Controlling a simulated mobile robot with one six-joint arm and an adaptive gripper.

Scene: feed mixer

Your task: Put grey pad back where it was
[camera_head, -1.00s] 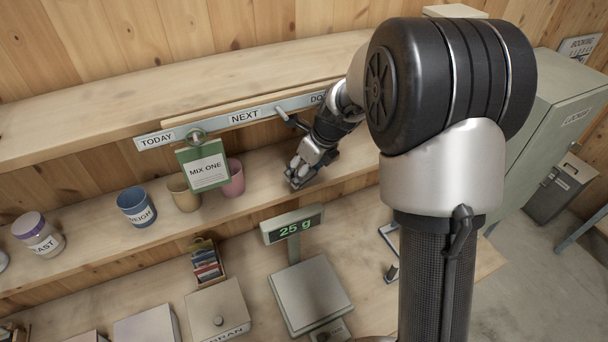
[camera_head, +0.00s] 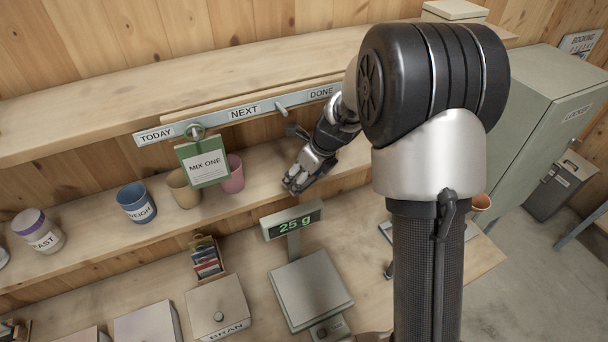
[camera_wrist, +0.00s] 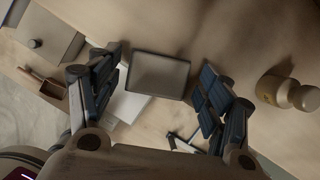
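A flat grey rectangular pad with a dark border (camera_wrist: 160,76) shows in the wrist view, between my fingers near the shelf's front edge. I cannot tell how far below the fingertips it is.
A pink cup (camera_head: 232,174) and the green MIX ONE card (camera_head: 204,162) are left of my gripper. The rail (camera_head: 240,113) runs above it. The scale (camera_head: 310,290), reading 25 g, stands below. A brownish jar (camera_wrist: 288,92) is at the wrist view's right.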

